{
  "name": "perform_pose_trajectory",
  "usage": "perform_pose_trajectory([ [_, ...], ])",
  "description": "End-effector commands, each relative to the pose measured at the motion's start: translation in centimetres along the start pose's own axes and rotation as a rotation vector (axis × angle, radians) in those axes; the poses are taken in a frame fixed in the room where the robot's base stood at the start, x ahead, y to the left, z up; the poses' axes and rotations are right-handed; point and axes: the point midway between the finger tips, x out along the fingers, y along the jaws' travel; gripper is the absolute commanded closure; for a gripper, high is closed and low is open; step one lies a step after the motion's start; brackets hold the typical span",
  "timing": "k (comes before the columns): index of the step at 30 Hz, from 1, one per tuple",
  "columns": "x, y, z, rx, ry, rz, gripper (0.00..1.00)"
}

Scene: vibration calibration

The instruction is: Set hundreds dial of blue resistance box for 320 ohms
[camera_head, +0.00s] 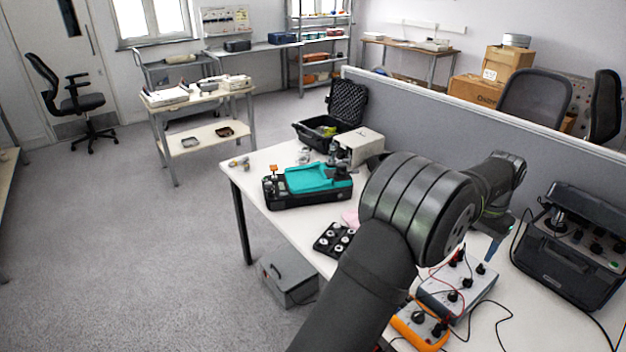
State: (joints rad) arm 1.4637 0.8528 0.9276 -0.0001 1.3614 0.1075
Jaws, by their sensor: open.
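A pale grey-blue box (458,289) with several black knobs on top stands on the white table at the lower right; it looks like the resistance box. Red and black leads run to it. Its dial markings are too small to read, and I cannot tell which knob is the hundreds dial. My arm covers part of its left and far side. My gripper (496,243) points down just above and behind the box's far right edge, apart from the knobs as far as I can see. It is open, and its fingers are small and partly hidden by my arm.
An orange box (418,326) with dark knobs sits close in front. A large black instrument case (571,247) stands at the right. A loose black cable crosses the white table (492,327). A teal-topped device (318,178) and an open black case (330,128) lie farther left. A grey partition (480,130) borders the back.

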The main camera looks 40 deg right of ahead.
Motion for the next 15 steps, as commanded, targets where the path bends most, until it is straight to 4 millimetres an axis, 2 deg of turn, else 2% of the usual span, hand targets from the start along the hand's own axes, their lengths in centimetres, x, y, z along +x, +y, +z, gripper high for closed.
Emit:
perform_pose_trajectory([
  [1,0.01,0.00,0.00,0.000,0.000,0.000,0.49],
  [2,0.01,0.00,0.00,0.000,0.000,0.000,0.53],
  [8,0.05,0.00,0.00,-0.060,0.000,0.000,0.53],
  [11,0.12,0.00,0.01,-0.192,0.000,0.000,0.53],
  [15,0.26,0.00,0.02,-0.473,0.000,0.000,0.53],
])
